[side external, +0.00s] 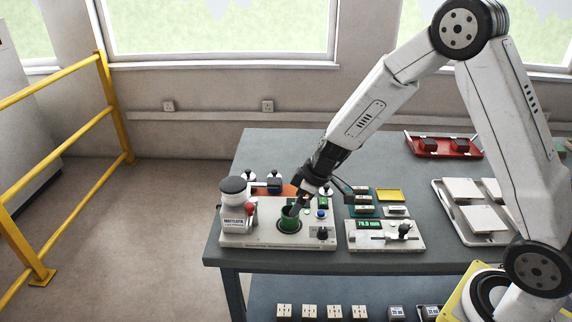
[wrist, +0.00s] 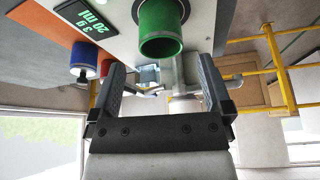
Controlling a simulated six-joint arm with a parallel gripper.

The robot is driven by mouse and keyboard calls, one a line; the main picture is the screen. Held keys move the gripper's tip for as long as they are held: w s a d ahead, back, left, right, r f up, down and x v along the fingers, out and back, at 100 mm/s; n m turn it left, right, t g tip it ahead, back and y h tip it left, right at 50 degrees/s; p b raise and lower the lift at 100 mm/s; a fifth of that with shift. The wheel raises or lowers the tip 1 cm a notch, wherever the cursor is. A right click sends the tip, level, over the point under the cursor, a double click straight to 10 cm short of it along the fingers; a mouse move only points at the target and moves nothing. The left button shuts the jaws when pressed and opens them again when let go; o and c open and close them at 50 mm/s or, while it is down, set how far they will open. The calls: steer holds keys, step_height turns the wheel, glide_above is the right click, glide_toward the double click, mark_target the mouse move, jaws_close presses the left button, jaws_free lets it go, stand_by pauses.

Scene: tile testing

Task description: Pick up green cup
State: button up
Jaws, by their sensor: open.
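The green cup (side external: 289,223) stands upright on a dark round spot of the white testing machine (side external: 262,237), near the table's front left. It also shows in the wrist view (wrist: 161,30), at top centre, with its open rim facing my camera. My gripper (side external: 299,205) is just above and beside the cup's rim in the side view. In the wrist view my gripper (wrist: 163,78) has its two fingers wide apart with nothing held between them. The cup appears beyond the fingertips, not clasped. I cannot tell whether a finger touches its rim.
A gauge box (side external: 385,235) stands farther right. A red tray (side external: 443,146) and tile tray (side external: 445,188) lie beyond.

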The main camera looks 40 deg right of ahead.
mark_target(290, 223)
steer(key=shift+x, duration=0.75)
steer(key=shift+a, duration=0.1)
steer(key=shift+x, duration=2.55)
steer(key=shift+w, duration=0.1)
jaws_close()
steer(key=shift+r, duration=0.1)
